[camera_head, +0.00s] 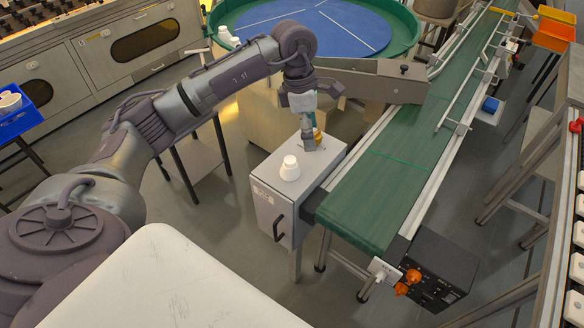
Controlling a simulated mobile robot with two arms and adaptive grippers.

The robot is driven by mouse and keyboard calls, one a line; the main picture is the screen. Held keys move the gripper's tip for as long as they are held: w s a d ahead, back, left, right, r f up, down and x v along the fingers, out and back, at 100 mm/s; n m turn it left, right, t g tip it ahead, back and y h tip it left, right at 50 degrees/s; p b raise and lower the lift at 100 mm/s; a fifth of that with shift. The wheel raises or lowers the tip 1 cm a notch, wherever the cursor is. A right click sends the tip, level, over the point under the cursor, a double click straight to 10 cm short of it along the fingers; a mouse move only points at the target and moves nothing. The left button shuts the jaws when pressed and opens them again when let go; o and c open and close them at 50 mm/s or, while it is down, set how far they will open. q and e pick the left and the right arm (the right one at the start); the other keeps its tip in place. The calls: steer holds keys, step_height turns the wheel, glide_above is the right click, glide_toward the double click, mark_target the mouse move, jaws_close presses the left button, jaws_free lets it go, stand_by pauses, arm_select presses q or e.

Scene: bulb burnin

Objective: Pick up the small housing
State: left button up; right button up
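A small white housing (289,168), round and stepped, stands upright on top of the grey cabinet (317,163) at the end of the conveyor. It may be the small housing. My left gripper (308,145) reaches down over the back part of the cabinet top, behind and to the right of the white housing and apart from it. A small amber-brown thing (318,137) shows right beside its fingers, partly hidden by them. I cannot tell whether the fingers touch or hold it, or how far they are apart. My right gripper is not in view.
A green conveyor belt (385,178) runs from the cabinet towards the upper right, with rails and a slanted metal guide (365,83). A round green table with a blue disc (315,27) stands behind. A blue bin (18,119) is at far left. A black box with orange knobs (437,269) sits below the belt.

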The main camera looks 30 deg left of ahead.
arm_select(q)
steer(key=r+y, duration=0.2)
glide_above(291, 160)
steer(key=shift+n, duration=0.3)
steer(key=f, duration=0.5)
steer(key=f+p, duration=0.1)
steer(key=f, duration=0.2)
steer(key=shift+w+a+f, duration=0.1)
steer(key=shift+a+f, duration=0.2)
steer(key=shift+a, duration=0.05)
steer(key=f, duration=0.1)
steer(key=f+p, duration=0.1)
steer(key=f, duration=0.2)
steer(key=shift+d+f, duration=0.3)
steer(key=shift+f, duration=0.4)
steer(key=c, duration=1)
